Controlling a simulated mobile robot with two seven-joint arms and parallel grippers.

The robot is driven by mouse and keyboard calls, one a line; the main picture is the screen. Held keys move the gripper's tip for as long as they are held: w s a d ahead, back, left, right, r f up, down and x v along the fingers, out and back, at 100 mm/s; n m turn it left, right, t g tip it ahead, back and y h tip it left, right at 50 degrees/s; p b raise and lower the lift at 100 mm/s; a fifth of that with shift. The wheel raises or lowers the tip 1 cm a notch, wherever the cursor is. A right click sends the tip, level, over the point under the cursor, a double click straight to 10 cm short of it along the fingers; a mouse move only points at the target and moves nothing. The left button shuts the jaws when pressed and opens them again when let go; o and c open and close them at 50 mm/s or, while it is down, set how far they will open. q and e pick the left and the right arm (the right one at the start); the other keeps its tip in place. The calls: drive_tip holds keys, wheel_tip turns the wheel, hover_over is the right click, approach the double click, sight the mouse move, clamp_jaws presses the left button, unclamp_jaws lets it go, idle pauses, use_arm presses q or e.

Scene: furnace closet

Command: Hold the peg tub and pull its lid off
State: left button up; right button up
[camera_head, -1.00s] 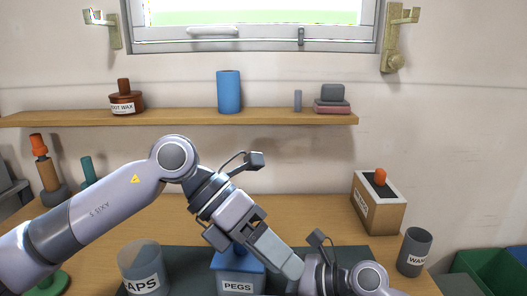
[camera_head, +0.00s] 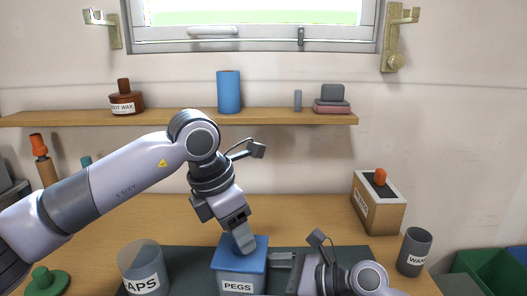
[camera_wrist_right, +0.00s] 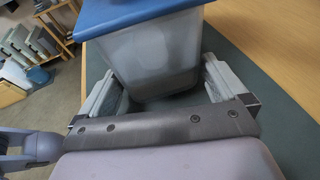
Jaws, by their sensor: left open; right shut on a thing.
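The peg tub (camera_head: 228,275), a clear tub labelled PEGS, stands on a dark mat with its blue lid (camera_head: 258,252) on. In the right wrist view the tub (camera_wrist_right: 155,60) fills the space between my right gripper's fingers (camera_wrist_right: 163,90), below the lid (camera_wrist_right: 130,14). My right gripper (camera_head: 283,262) is shut on the tub from its right side. My left gripper (camera_head: 244,243) is open and points down at the middle of the lid. Its fingers hide the lid's middle, so I cannot tell whether they touch it.
A dark grey cup (camera_head: 414,252) and a wooden box with an orange knob (camera_head: 378,205) stand at the right. A shelf (camera_head: 180,117) runs behind. The bench behind the tubs is mostly clear.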

use_arm(q)
drive_tip(key=shift+x, duration=1.1)
clamp_jaws()
drive_tip(key=shift+r, duration=0.15)
drive_tip(key=shift+r, duration=1.05)
drive_tip(key=shift+r, duration=2.5)
drive_tip(key=shift+s, duration=0.1)
drive_tip(key=s+d, duration=0.1)
drive_tip(key=s, duration=1.2)
drive_tip(key=shift+s, duration=0.4)
